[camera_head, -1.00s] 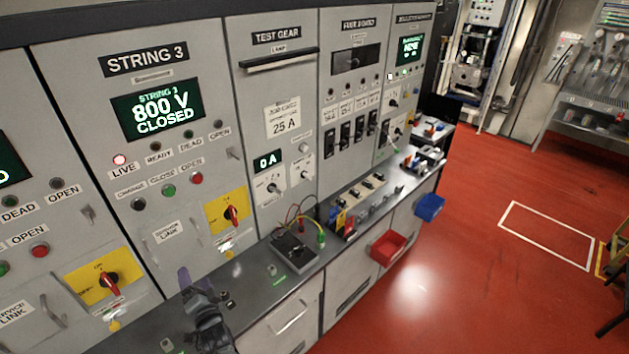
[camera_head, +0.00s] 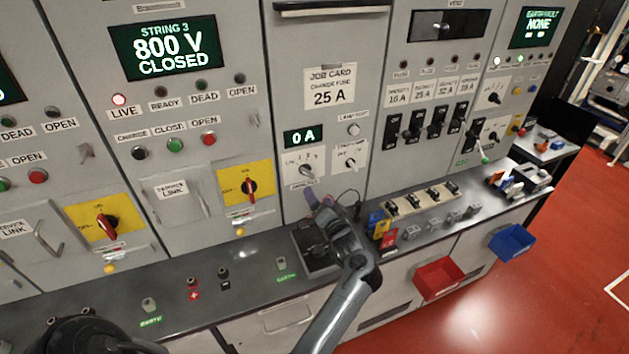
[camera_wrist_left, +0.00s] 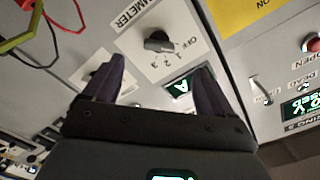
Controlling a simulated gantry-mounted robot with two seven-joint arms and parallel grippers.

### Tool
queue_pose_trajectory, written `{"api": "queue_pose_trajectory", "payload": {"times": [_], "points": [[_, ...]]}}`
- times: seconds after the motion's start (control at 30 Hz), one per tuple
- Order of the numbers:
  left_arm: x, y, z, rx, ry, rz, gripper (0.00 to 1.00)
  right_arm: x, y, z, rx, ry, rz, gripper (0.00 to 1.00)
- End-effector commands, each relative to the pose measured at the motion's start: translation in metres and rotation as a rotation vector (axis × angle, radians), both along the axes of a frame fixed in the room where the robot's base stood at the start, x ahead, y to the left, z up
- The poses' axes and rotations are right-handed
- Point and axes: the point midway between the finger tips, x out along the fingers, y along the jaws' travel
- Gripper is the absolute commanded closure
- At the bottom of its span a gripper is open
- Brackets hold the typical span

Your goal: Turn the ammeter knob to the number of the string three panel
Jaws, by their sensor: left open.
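The ammeter knob (camera_head: 307,171) is on the test gear panel, under the green display (camera_head: 300,137) that reads 0 A. In the left wrist view the dark knob (camera_wrist_left: 159,41) sits on a white plate marked OFF, 1, 2, 3; I cannot tell surely which mark it points to. My left gripper (camera_head: 320,199) is just in front of and below the plate. Its purple fingers (camera_wrist_left: 160,78) are open, with the knob beyond their tips and not held. The string 3 panel (camera_head: 92,85) has a screen (camera_head: 165,48) reading 800 V CLOSED and a lit red LIVE lamp.
A second small knob (camera_head: 350,163) and a white button (camera_head: 354,129) are right of the ammeter knob. A black meter box (camera_head: 312,262) stands on the bench below. Yellow-backed red switches (camera_head: 248,186) are to the left. Red (camera_head: 438,279) and blue (camera_head: 511,241) bins hang in front.

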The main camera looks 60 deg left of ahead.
Motion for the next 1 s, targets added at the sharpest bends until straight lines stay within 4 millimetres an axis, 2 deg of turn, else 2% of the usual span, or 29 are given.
{"api": "queue_pose_trajectory", "payload": {"times": [0.07,0.23,0.7,1.0], "points": [[0.006,0.002,0.005,0.001,-0.020,-0.001,0.15,-0.002,0.001,-0.006,0.003,0.004,-0.001,0.57],[0.011,0.017,0.010,0.002,-0.026,-0.001,0.15,0.002,0.001,-0.002,0.005,-0.005,-0.004,0.57],[0.026,0.087,0.009,0.002,-0.026,-0.001,0.15,0.003,0.001,0.001,0.006,-0.009,-0.004,0.57],[0.029,0.105,0.009,0.001,-0.026,-0.002,0.15,0.003,0.000,0.001,-0.001,-0.009,0.001,0.57]]}}
